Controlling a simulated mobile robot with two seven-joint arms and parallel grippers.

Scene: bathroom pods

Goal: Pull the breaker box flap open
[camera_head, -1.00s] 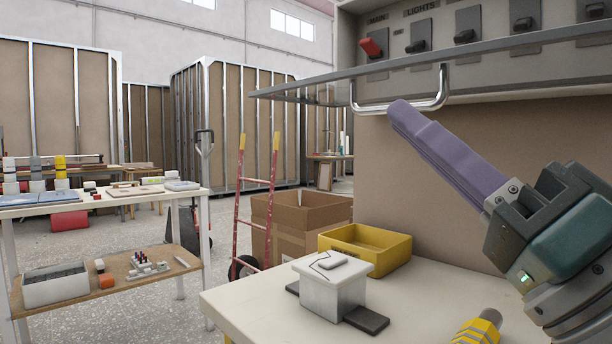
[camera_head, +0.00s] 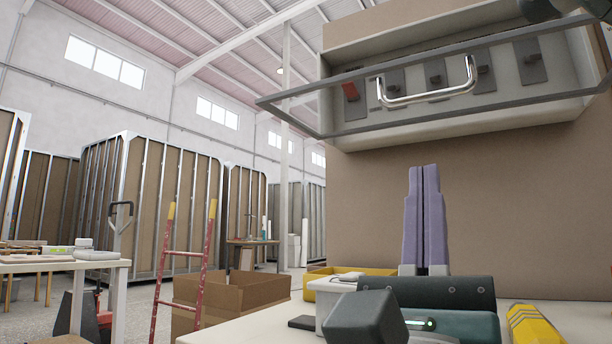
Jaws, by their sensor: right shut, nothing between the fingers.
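The breaker box (camera_head: 362,141) is mounted on the brown panel at the upper right. Its flap (camera_head: 318,86), a clear pane in a grey frame, stands out from the box front, away from the switches, and I see it from below. The metal flap handle (camera_head: 428,97) hangs on the pane, with the switches showing behind it. My right gripper (camera_head: 424,170) points up below the handle, its purple fingers together and empty, with a gap between the fingertips and the handle. My left gripper is not in view.
A red switch (camera_head: 350,91) is at the left of the switch row. Below are a worktable with a yellow bin (camera_head: 316,271), a white block (camera_head: 330,287) and a yellow-and-grey tool (camera_head: 533,327).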

